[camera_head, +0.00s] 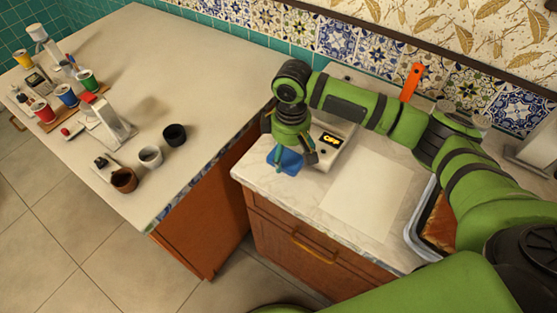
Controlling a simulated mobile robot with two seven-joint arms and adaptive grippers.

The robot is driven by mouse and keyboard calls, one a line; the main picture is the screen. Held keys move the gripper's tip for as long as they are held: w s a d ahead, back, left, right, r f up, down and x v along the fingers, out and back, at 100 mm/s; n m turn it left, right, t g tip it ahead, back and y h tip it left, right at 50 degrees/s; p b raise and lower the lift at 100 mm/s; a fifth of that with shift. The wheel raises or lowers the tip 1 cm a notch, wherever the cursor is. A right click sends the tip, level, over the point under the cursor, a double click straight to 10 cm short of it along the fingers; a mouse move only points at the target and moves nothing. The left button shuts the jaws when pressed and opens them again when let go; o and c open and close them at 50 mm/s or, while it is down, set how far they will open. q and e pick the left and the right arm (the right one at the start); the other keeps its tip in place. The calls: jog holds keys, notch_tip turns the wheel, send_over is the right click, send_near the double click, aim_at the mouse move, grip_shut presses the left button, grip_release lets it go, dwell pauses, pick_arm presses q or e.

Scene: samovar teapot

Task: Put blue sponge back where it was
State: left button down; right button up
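The blue sponge (290,161) is at the left end of the marble-topped counter, directly below my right gripper (290,150). My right arm comes in from the right and the gripper points down at the sponge. The gripper's dark fingers show on either side above the sponge and partly hide it. I cannot tell whether they grip it, or whether the sponge rests on the counter or is slightly above it. My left gripper is not in view.
An orange object (411,82) stands behind my arm. The left counter (190,65) holds cups and cans. A gap separates the counters.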

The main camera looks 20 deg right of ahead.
jog(key=shift+w+a+f, duration=0.6)
jog(key=shift+w+a, duration=0.1)
jog(key=shift+a, duration=0.2)
jog(key=shift+a+f, duration=0.1)
jog(key=shift+f, duration=0.1)
notch_tip(320, 180, down, 3)
jog(key=shift+f+p, duration=0.15)
jog(key=shift+p, duration=0.45)
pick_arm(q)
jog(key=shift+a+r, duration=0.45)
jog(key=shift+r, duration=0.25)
pick_arm(e)
jog(key=shift+f, duration=0.3)
jog(key=shift+f, duration=0.1)
jog(key=o, duration=1.1)
jog(key=shift+c, duration=0.2)
notch_tip(320, 180, up, 12)
jog(key=shift+r+b, duration=0.15)
jog(key=shift+b, duration=1.05)
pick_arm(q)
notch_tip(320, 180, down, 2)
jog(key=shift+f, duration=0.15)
